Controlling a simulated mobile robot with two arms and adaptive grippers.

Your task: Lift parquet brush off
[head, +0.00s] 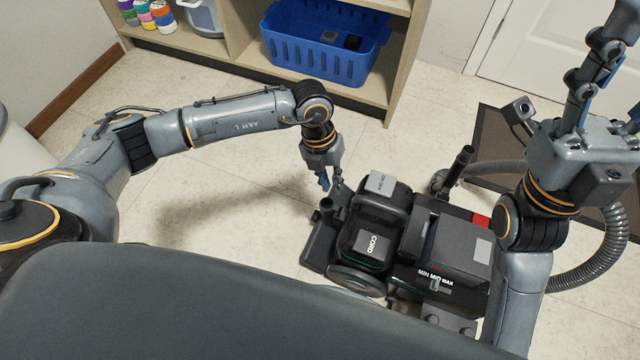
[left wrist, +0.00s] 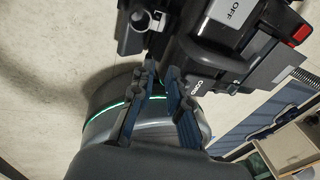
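The parquet brush (head: 320,240) is a dark, flat piece with a short round socket. It sits at the left end of a black vacuum cleaner (head: 405,235) on the floor, against its body. In the left wrist view the brush's socket (left wrist: 134,40) shows at the top, beside the vacuum. My left gripper (head: 330,181) points down just above the socket, open and empty, with its fingers apart. It does not appear to touch the brush. My right gripper (head: 603,85) is raised at the right, away from the brush, with fingers spread and tips partly cut off.
A wooden shelf unit (head: 235,55) stands at the back with a blue basket (head: 315,62) and colourful bottles (head: 145,14). A grey hose (head: 600,255) curves right of the vacuum, over a dark mat (head: 490,130). A white door (head: 540,45) is behind. Floor left of the brush is clear.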

